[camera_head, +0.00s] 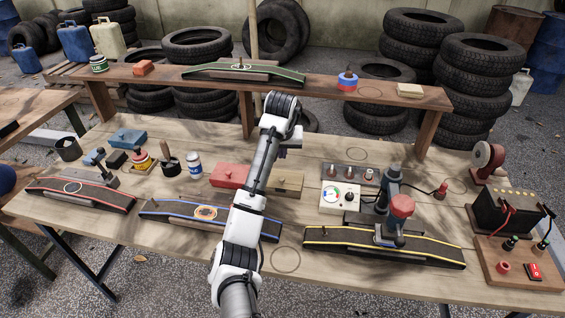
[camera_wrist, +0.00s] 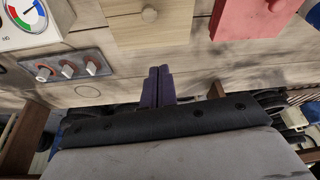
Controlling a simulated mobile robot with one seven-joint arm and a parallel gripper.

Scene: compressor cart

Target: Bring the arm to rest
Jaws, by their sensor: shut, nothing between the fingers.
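My arm reaches up from the bottom middle of the head view, over the workbench (camera_head: 330,285), with its wrist bent near the raised shelf. My gripper is mostly hidden behind the wrist in that view. In the wrist view its dark purple fingers (camera_wrist: 159,86) are together and empty. They point toward a light wooden block with a round knob (camera_wrist: 145,28), which also shows beside the arm in the head view (camera_head: 287,183). A red block (camera_wrist: 245,15) is beside it. The fingers appear apart from both blocks.
The raised wooden shelf (camera_head: 330,84) crosses behind the arm. A white gauge box (camera_head: 339,196) and a switch panel (camera_head: 348,175) stand right of it. A battery (camera_head: 503,211) is far right.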

